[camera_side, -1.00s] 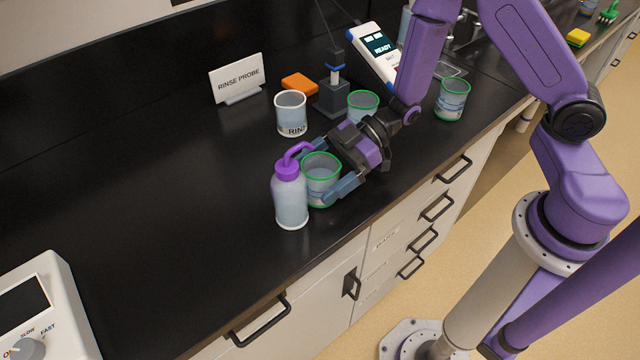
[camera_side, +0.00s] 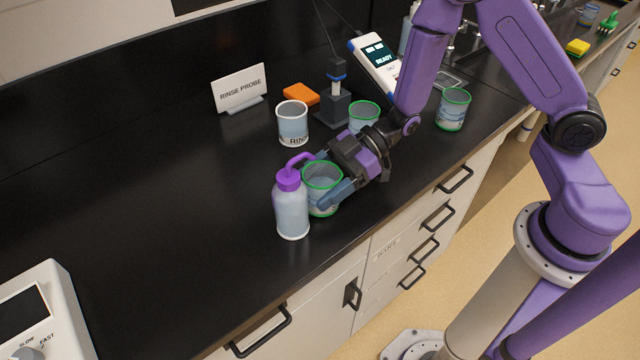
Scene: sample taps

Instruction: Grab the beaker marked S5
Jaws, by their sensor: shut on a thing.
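A green-rimmed glass beaker (camera_side: 322,184) stands upright on the black bench near its front edge, just right of a wash bottle. My gripper (camera_side: 325,180) reaches in from the right and is shut on this beaker, one finger on its near side and the other on its far side. No S5 mark can be read on it from here. Two other green-rimmed beakers stand behind: one (camera_side: 363,117) partly hidden by my gripper, and one (camera_side: 453,110) farther right. Their marks cannot be read either.
The wash bottle (camera_side: 291,208) with a purple cap stands close against the held beaker's left. A rinse beaker (camera_side: 293,124), a probe stand (camera_side: 334,100), an orange sponge (camera_side: 300,93) and a "RINSE PROBE" sign (camera_side: 240,88) stand behind. The bench's left side is clear up to a white dial device (camera_side: 45,310).

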